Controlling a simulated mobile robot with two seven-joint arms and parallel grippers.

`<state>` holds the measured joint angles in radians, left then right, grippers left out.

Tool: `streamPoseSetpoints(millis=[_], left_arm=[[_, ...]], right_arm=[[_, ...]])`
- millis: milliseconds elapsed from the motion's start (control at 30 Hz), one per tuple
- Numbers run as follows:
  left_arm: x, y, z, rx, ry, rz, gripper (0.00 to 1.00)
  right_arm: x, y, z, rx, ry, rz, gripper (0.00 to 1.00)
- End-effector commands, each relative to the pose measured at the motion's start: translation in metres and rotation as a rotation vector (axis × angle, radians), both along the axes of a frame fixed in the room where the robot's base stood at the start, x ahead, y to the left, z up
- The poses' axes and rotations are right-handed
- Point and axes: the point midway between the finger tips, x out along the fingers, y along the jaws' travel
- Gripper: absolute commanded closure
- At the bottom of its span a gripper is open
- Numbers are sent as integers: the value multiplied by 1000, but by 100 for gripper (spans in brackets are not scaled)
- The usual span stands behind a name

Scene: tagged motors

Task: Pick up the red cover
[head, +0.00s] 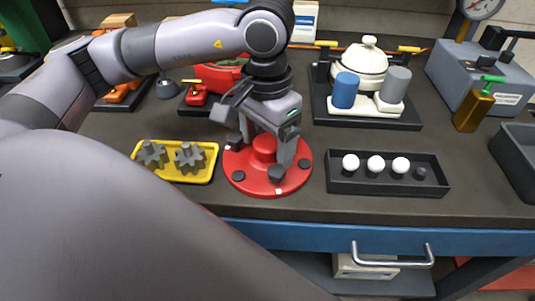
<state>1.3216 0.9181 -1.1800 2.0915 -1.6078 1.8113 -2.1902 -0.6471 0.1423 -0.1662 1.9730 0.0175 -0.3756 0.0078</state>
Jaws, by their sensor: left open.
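The red cover (248,181) is a round red disc with a raised red hub in its middle and black knobs around its rim. It lies flat on the dark bench top, near the front edge. My left gripper (260,150) is over it, pointing down and open, with the red hub showing between its fingers. The gripper hides part of the cover's far side. I cannot tell whether the fingers touch the hub. My right gripper is not in view.
A yellow tray (206,176) with grey gears is just left of the cover. A black tray (386,187) with white balls is just right. Behind stand a black base (366,119) with a white housing and a red part (222,76) partly behind my arm.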

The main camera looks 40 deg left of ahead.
Motion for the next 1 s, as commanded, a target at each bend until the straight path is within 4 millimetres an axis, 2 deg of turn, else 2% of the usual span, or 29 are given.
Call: streamPoseSetpoints(millis=[233, 267, 400, 500, 1000], left_arm=[[0, 0, -3, 0, 0, -1, 20], [0, 0, -3, 0, 0, -1, 27], [0, 0, -2, 0, 0, -1, 72], [0, 0, -2, 0, 0, -1, 100], [2, 0, 7, -4, -8, 1, 100]], right_arm=[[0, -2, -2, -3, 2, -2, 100], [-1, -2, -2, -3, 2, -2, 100], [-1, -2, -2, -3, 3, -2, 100], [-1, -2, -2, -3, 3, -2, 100], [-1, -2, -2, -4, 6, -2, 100]])
